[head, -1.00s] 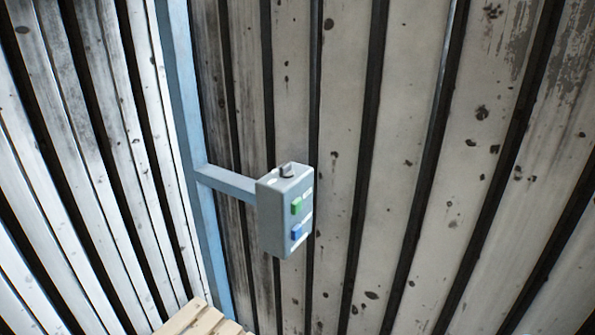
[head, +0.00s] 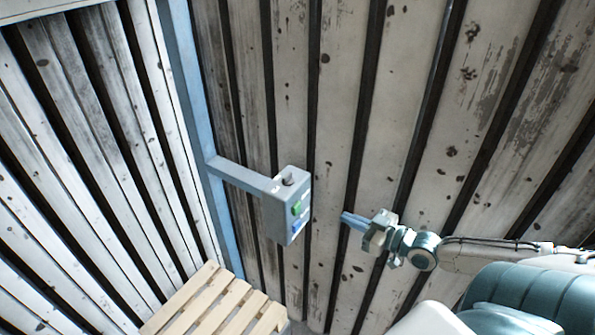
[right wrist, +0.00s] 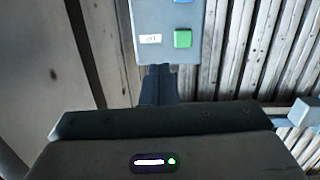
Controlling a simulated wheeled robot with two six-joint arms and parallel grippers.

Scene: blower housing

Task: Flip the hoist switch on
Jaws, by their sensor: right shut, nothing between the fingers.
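A grey control box (head: 272,215) hangs on a blue bracket in the head view. A small dark switch (head: 288,181) sits on its top face. A green button (head: 296,208) and a blue button (head: 296,225) are on its right-hand face. Which way the switch is set is too small to tell. My right gripper (head: 346,219) is shut and empty, to the right of the box and apart from it, pointing towards it. In the right wrist view, the shut fingers (right wrist: 158,85) point at the box (right wrist: 152,14), with its green button and white label. My left gripper is not in view.
A blue post (head: 190,95) with a side arm (head: 240,177) carries the box. A wooden slatted pallet (head: 205,305) lies below left. The space between gripper and box looks clear.

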